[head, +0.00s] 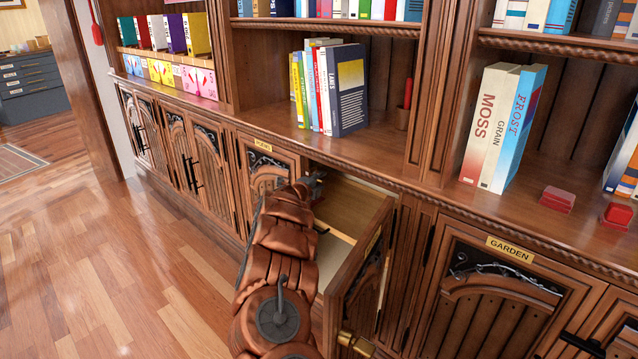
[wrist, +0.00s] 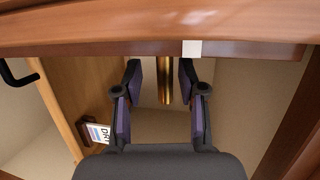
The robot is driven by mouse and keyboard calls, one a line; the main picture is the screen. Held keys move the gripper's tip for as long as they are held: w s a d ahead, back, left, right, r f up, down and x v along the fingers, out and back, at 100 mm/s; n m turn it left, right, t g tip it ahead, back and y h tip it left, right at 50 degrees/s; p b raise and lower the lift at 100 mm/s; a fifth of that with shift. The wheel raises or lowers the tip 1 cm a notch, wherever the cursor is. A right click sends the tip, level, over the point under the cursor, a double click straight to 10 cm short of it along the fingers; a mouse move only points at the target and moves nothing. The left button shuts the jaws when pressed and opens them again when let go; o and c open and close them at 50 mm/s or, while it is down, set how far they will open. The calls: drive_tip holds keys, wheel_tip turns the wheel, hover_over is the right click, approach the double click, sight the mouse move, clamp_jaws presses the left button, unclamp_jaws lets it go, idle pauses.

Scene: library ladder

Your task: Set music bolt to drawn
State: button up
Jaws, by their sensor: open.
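The wrist view shows an upright brass rod (wrist: 165,80), which looks like the bolt, inside an open cupboard just below its top rail. My gripper (wrist: 160,82) is open, with one purple-padded finger on each side of the rod. The rod appears between the fingers, but I cannot tell whether it is level with the tips or behind them. In the head view my gripper (head: 313,184) is at the top of the cupboard opening, mostly hidden by my arm. The rod does not show there. A small brass plaque (head: 262,146) on the door left of the opening is hard to read.
A wooden partition (wrist: 75,95) and a small lettered card (wrist: 97,132) are inside the cupboard. The shelf edge (wrist: 150,22) runs above my gripper.

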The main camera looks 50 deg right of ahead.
drive_tip(key=shift+a, duration=0.15)
drive_tip(key=v, duration=1.1)
drive_tip(key=shift+a, duration=0.35)
drive_tip(key=shift+s+r, duration=0.1)
drive_tip(key=shift+r, duration=0.05)
